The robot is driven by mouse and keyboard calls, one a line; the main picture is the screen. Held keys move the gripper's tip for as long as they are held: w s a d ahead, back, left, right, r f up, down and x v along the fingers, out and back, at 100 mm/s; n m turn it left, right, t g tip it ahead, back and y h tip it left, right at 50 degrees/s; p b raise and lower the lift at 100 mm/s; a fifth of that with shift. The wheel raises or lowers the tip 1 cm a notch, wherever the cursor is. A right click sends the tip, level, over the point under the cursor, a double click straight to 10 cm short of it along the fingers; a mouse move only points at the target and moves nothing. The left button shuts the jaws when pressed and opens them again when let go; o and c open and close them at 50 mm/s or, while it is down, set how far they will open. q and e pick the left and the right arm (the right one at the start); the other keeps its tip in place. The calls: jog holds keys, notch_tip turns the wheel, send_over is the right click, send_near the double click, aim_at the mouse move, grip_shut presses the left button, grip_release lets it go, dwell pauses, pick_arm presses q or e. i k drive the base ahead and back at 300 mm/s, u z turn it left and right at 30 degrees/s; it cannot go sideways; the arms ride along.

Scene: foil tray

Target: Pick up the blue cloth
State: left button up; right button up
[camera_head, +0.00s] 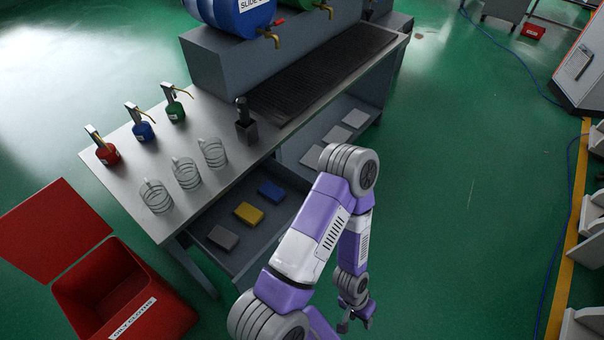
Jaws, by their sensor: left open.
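My left gripper (356,322) is open and empty, low over the green floor at the bottom of the picture. It is apart from the blue cloth, to its right and nearer the bottom edge. My right gripper is not in view.
The bench top (185,135) holds several glass mugs and red, blue and green pump bottles. An open red bin (125,290) stands at lower left. Pale flat squares (340,134) lie on the lower shelf farther back.

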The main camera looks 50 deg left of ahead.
aim_at(271, 191)
jog(key=i, duration=2.25)
jog(key=u, duration=4.5)
jog(key=i, duration=1)
